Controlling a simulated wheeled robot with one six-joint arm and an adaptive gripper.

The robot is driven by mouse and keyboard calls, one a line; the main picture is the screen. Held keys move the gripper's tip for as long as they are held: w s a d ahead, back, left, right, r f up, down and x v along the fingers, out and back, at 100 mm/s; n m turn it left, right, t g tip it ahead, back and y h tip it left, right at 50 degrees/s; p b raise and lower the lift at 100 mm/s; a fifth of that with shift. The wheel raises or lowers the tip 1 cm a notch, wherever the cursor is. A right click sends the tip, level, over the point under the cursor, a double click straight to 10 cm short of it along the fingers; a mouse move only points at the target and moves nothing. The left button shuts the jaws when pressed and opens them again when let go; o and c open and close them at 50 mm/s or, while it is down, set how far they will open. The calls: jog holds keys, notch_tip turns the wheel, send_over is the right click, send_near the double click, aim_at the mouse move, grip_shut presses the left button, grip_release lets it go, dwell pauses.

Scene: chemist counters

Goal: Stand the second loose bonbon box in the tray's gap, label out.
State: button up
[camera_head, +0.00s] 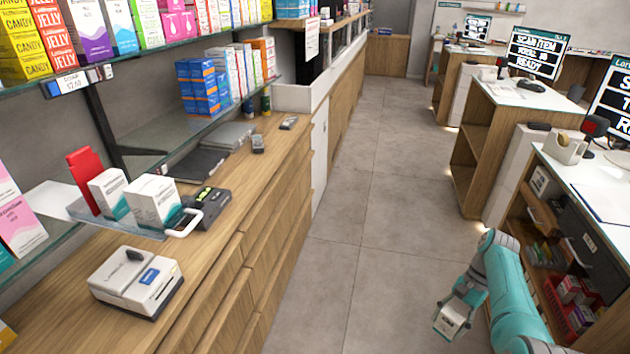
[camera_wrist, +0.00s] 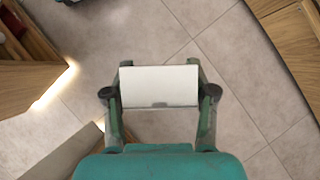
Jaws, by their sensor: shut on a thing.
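My gripper (camera_head: 453,322) hangs over the floor aisle at the lower right, beside the right-hand counter. It is shut on a small white box (camera_head: 450,319). In the wrist view the box (camera_wrist: 159,86) sits between both fingers, a plain white face showing; I cannot read a label there. On the left counter a clear bluish tray (camera_head: 85,212) with a white handle (camera_head: 184,223) holds a red upright piece (camera_head: 83,180) and two white boxes with teal lower parts, one farther left (camera_head: 109,191) and one nearer the handle (camera_head: 153,201). I cannot clearly tell where its gap lies.
A dark device (camera_head: 210,205) stands right beside the tray. A white printer-like device (camera_head: 137,281) stands in front of it. Glass shelves of colourful boxes (camera_head: 200,85) overhang the left counter. The right counter's shelves (camera_head: 575,300) hold small boxes. The aisle floor (camera_head: 385,210) is clear.

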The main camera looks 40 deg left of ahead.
jog(key=shift+a+r+m+y, duration=0.35)
jog(key=shift+a+r+m, duration=0.3)
jog(key=shift+a+r, duration=2.75)
jog(key=shift+a+r+m+y, duration=0.5)
jog(key=shift+a+r, duration=1.25)
jog(key=shift+a, duration=3.25)
jog(key=s+a+r+m+t+y, duration=0.1)
jog(key=s+a+r, duration=0.3)
jog(key=a+r, duration=0.3)
jog(key=s+a+r+m, duration=0.2)
jog(key=s+a+r, duration=0.35)
jog(key=a, duration=0.45)
jog(key=s+a+r+m+t+y, duration=0.1)
jog(key=s+a+r, duration=0.3)
jog(key=a+r, duration=0.3)
jog(key=s+a+r+m+t, duration=0.1)
jog(key=s+a+r, duration=0.45)
jog(key=s, duration=0.25)
jog(key=s+a+r+m, duration=0.2)
jog(key=s+a+r, duration=0.35)
jog(key=s, duration=0.25)
jog(key=s+a+r+m+t, duration=0.1)
jog(key=s+a+r, duration=0.4)
jog(key=s+r, duration=0.3)
jog(key=shift+y, duration=0.35)
jog(key=shift+s+d+f, duration=0.15)
jog(key=shift+f, duration=2.55)
jog(key=shift+s+d+f, duration=0.1)
jog(key=shift+f, duration=2.55)
jog(key=shift+f, duration=0.25)
